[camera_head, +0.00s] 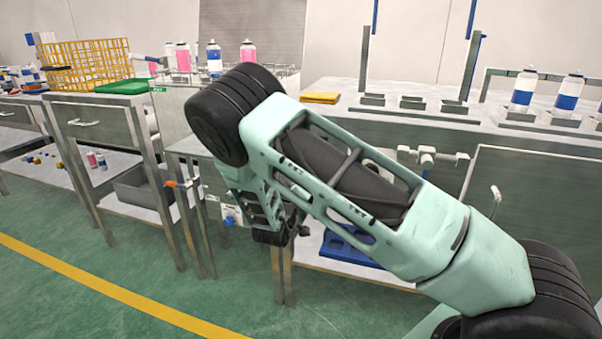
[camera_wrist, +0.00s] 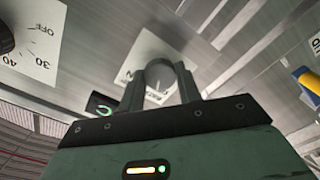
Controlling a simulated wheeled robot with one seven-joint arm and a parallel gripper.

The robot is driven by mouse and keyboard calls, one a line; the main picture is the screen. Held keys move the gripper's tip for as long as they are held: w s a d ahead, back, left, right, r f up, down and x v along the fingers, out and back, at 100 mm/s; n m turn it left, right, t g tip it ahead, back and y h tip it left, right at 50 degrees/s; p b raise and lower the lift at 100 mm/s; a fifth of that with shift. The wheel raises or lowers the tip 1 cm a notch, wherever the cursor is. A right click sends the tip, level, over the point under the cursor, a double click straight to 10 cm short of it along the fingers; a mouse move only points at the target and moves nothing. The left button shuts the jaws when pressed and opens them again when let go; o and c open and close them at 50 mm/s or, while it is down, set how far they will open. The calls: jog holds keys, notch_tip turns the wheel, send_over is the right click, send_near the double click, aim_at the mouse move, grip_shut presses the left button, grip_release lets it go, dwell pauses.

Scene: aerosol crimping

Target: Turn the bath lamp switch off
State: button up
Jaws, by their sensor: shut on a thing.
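My gripper (camera_wrist: 162,76) is seen from behind in the wrist view, its two dark fingers reaching to a white label plate (camera_wrist: 146,50) on a grey metal panel. The fingers are shut on a small dark piece in front of this plate, which I take to be the bath lamp switch (camera_wrist: 164,64). The fingers largely hide it, and its set position cannot be read. In the head view my gripper (camera_head: 276,232) is low beside the bench front, mostly behind my arm; the switch cannot be made out there.
A dial knob (camera_wrist: 5,38) marked OFF, 30 and 40 is left of my gripper, with a small green-lit display (camera_wrist: 102,103) close to the left finger. A yellow and blue part (camera_wrist: 308,82) is at right. In the head view, an orange-handled valve (camera_head: 178,184) sticks out from the bench.

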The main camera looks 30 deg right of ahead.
jog(key=shift+n+p, duration=0.7)
jog(key=shift+n, duration=0.1)
jog(key=o, duration=1)
jog(key=shift+c, duration=0.2)
jog(key=p+v, duration=0.2)
jog(key=v, duration=1.5)
jog(key=shift+s+a, duration=0.2)
jog(key=shift+f, duration=0.1)
